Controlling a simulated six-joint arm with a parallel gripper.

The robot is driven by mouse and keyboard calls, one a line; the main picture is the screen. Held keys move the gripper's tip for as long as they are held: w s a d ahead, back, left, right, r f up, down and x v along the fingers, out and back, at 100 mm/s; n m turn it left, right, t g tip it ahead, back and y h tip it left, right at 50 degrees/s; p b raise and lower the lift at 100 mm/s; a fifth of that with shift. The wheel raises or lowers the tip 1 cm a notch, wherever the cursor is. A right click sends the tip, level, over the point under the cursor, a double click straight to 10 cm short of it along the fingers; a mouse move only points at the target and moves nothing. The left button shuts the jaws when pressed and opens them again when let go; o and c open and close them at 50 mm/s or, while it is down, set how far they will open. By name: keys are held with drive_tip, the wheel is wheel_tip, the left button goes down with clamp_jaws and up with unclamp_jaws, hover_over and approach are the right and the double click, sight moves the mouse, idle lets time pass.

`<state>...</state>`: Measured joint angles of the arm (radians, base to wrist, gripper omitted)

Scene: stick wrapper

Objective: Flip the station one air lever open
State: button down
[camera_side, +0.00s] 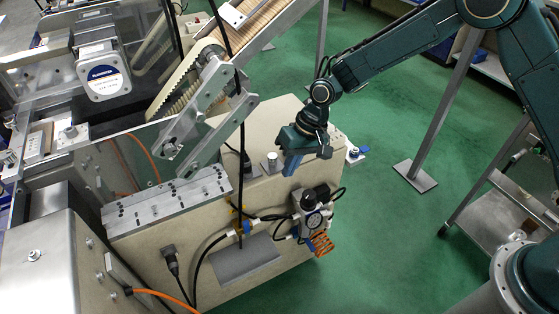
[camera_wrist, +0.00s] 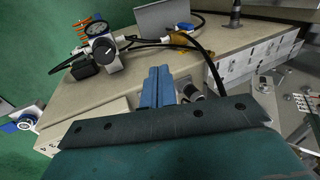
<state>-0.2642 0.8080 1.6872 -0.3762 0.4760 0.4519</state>
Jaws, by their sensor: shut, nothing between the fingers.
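My gripper (camera_side: 291,168) points down over the beige machine housing (camera_side: 272,205), with its blue fingers together and empty. In the wrist view the shut fingers (camera_wrist: 158,78) are in the middle. A small valve with a blue lever (camera_side: 357,152) sticks out from the housing's right edge, apart from my gripper; it shows at the left edge of the wrist view (camera_wrist: 24,125). A second blue-handled brass fitting (camera_side: 246,228) is on the front face, and it shows near the top of the wrist view (camera_wrist: 184,27). I cannot tell which is station one's lever or how either is set.
An air regulator with a gauge (camera_side: 312,218), hoses and an orange coil sits on the front face. A short metal post (camera_side: 272,160) stands beside my gripper. A conveyor (camera_side: 215,50) and metal linkage (camera_side: 205,120) are to the left.

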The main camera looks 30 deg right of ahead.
sight(246, 227)
drive_tip(key=shift+g, duration=0.3)
drive_tip(key=x, duration=0.5)
drive_tip(key=shift+a+f, duration=0.1)
drive_tip(key=shift+f, duration=0.05)
drive_tip(key=a+f, duration=0.7)
drive_tip(key=f, duration=0.2)
drive_tip(key=shift+a, duration=0.3)
